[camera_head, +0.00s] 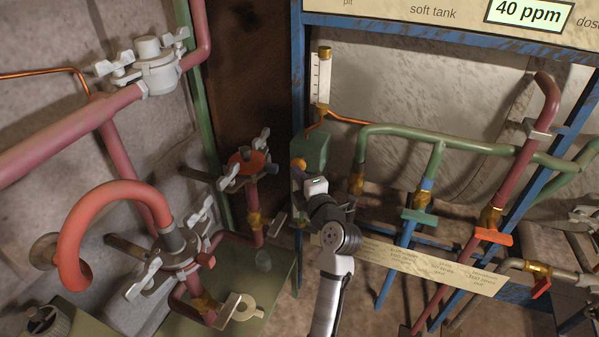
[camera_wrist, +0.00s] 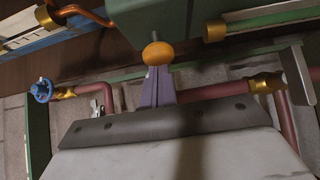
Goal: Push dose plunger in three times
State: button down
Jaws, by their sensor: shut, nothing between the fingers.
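The dose plunger's round orange knob (camera_head: 299,164) shows in the head view at the front of a green box (camera_head: 313,150). In the wrist view the knob (camera_wrist: 158,53) is near the top centre, just below the underside of the green box (camera_wrist: 180,18). A short grey stem shows above the knob. My gripper (camera_wrist: 158,72) is shut and empty, its fingertips pointing at the knob and right by it. I cannot tell whether they touch. In the head view my wrist stands just right of and below the knob and hides the fingertips.
A graduated sight tube (camera_head: 321,78) stands above the box, with a copper line beside it. A green pipe (camera_head: 400,130) and several valves are on the right. A blue frame post (camera_head: 299,70) rises behind.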

jog(key=shift+f, duration=0.1)
jog(key=w+b, duration=0.1)
jog(key=w+d+b, duration=0.1)
jog(key=b, duration=0.1)
dwell(0.5)
